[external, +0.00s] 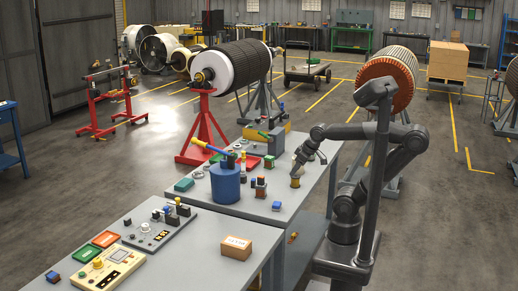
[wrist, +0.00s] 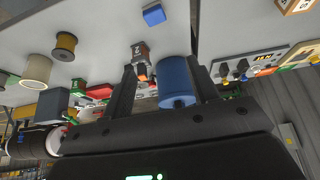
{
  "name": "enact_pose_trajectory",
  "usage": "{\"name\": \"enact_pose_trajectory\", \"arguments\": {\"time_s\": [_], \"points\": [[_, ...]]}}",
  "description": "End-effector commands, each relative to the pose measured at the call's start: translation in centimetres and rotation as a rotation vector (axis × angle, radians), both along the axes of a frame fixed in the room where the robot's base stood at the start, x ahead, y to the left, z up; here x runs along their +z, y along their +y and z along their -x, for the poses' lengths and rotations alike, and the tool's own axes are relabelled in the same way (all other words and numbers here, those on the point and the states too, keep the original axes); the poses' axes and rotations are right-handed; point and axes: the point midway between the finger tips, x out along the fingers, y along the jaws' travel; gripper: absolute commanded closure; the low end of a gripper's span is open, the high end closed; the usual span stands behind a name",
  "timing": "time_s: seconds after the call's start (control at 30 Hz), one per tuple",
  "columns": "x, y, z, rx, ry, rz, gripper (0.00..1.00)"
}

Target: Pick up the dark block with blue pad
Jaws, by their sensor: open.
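A small block with a blue top and darker sides (external: 276,206) sits on the grey table in the external view, right of the blue cylinder. It seems to be the blue block (wrist: 153,14) at the top of the wrist view, where its darker parts are hard to see. A similar small dark-blue block (external: 53,277) lies on the nearer table; I cannot tell for sure which one is named. My gripper (external: 298,168) is above the far right part of the table, apart from these blocks. Its fingers (wrist: 161,66) are spread, with nothing held between them.
A blue cylinder (external: 225,183) with a yellow-handled tool stands on the table. A dark-and-orange block (external: 260,188) and a spool (external: 295,181) stand nearby. A cardboard box (external: 238,248) and control panels occupy the nearer table.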

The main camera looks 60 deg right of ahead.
Motion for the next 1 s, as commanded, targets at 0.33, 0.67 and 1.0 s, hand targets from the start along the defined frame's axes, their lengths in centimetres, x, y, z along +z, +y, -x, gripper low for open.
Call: {"name": "enact_pose_trajectory", "arguments": {"time_s": [0.33, 0.67, 1.0], "points": [[1.7, -2.4, -7.7, 0.033, 0.127, 0.051, 0.45], [0.7, -6.5, -16.7, 0.085, 0.262, 0.078, 0.45], [-4.0, -12.2, -25.2, 0.146, 0.394, 0.071, 0.45]]}}
